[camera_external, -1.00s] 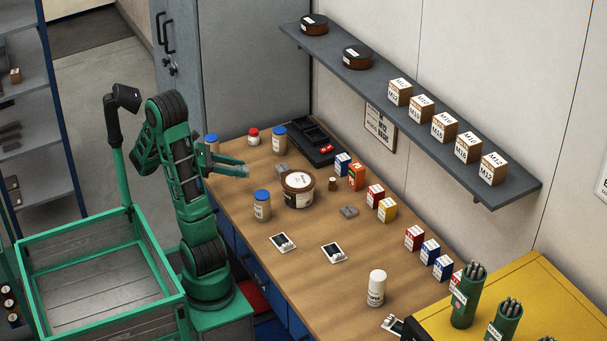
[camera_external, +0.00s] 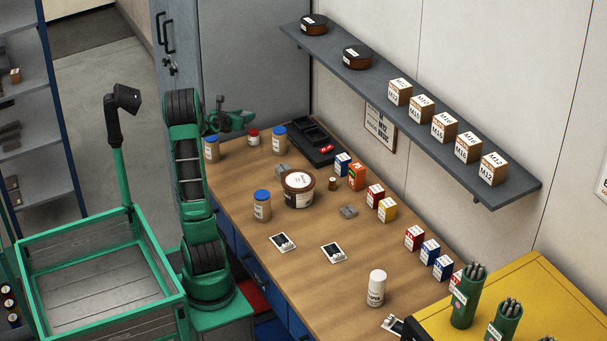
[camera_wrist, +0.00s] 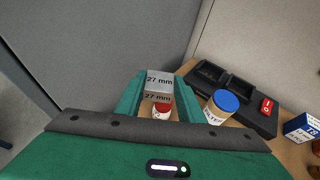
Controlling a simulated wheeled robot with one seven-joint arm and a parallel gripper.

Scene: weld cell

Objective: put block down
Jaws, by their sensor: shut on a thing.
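In the wrist view a grey metal block (camera_wrist: 158,84) marked "27 mm" sits between the two green fingers of my gripper (camera_wrist: 158,95), which is shut on it. In the external view my gripper (camera_external: 240,118) is raised above the far left end of the wooden workbench (camera_external: 300,235), near the grey cabinet. The held block is too small to make out there. Below it in the wrist view is a red-lidded jar (camera_wrist: 161,111), also in the external view (camera_external: 254,136).
Blue-lidded jars (camera_external: 279,139) and a black tray (camera_external: 311,143) stand close to my gripper. A brown tub (camera_external: 298,190), grey blocks (camera_external: 349,211) and small coloured boxes (camera_external: 357,177) lie farther along the bench. A shelf (camera_external: 460,165) hangs above. The front middle bench has free room.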

